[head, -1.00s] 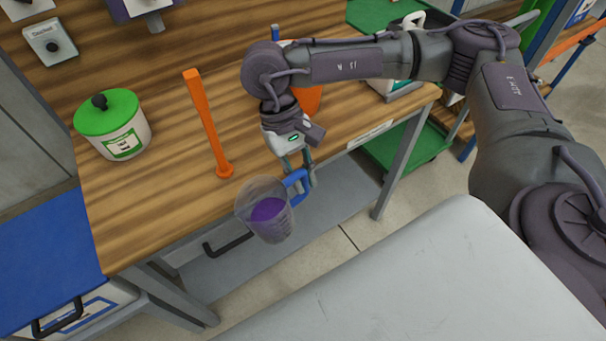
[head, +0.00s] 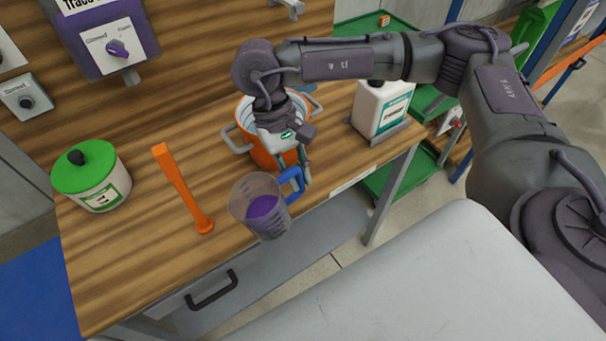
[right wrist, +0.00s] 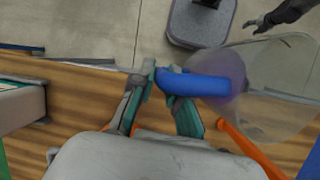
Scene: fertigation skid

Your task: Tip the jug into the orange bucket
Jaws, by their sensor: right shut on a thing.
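The clear jug (head: 262,210) with purple liquid in it and a blue handle (head: 291,184) is held at the front edge of the wooden bench. My right gripper (head: 303,172) is shut on the blue handle; the right wrist view shows the fingers (right wrist: 163,92) closed around it and the clear jug wall (right wrist: 265,90) to the right. The jug looks close to upright. The orange bucket (head: 262,152) stands on the bench behind my right gripper and is partly hidden by it.
A green-lidded tub (head: 92,178) is at the left. A white container (head: 381,106) sits right of the bucket. A purple box with a knob (head: 112,40) is on the back panel. A black drawer handle (head: 211,290) is below.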

